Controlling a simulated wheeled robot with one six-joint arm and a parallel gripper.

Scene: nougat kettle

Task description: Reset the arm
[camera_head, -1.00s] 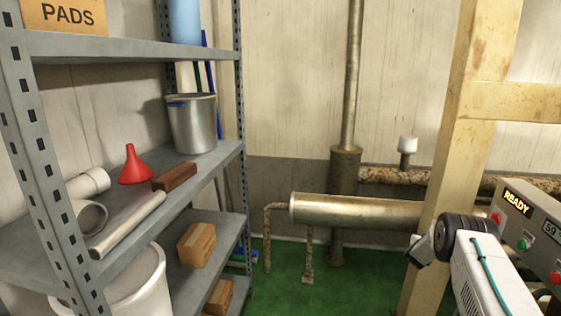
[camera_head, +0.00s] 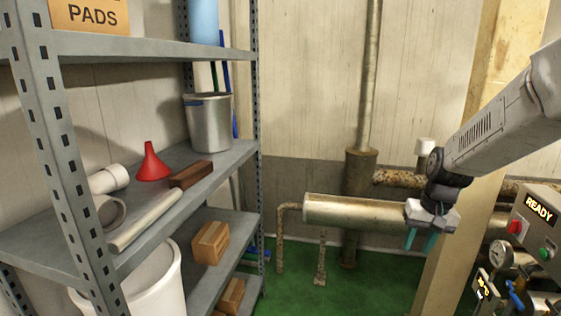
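My gripper (camera_head: 422,241) hangs at the end of my arm (camera_head: 490,128), right of the picture's middle. Its two teal fingers point down and stand apart, with nothing seen between them. It appears in front of the right end of the horizontal metal cylinder (camera_head: 350,211) and left of the cream post (camera_head: 452,240). My arm comes in from the right edge and slopes down to the left.
A grey metal shelf (camera_head: 150,49) on the left holds a red funnel (camera_head: 153,163), a metal bucket (camera_head: 208,124), pipes and boxes. A control panel (camera_head: 541,228) reading READY, gauges and valves stand at the right. Green floor (camera_head: 335,292) shows in the middle.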

